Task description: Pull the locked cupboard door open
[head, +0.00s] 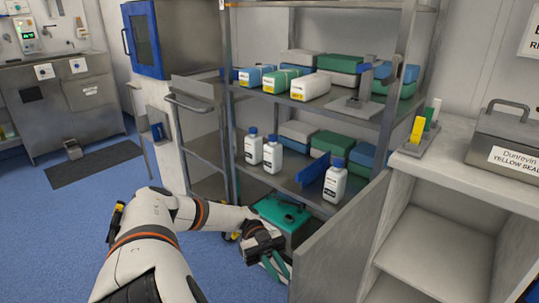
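The pale cupboard (440,240) stands at the right, and its shelved inside shows. A grey door panel (340,243) stands swung out from the cupboard's left side, its free edge towards the lower middle. My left gripper (276,267) is low, at the left of that free edge. It is dark with teal strips at the fingers. A handle or lock on the door's far face is hidden, so I cannot tell whether the fingers hold anything. My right gripper is out of view.
A metal rack (300,100) with bottles and boxes stands close behind my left gripper. A teal-topped box (281,213) sits low in it. A grey case (510,140) lies on the cupboard top. Blue floor (50,230) is clear at left.

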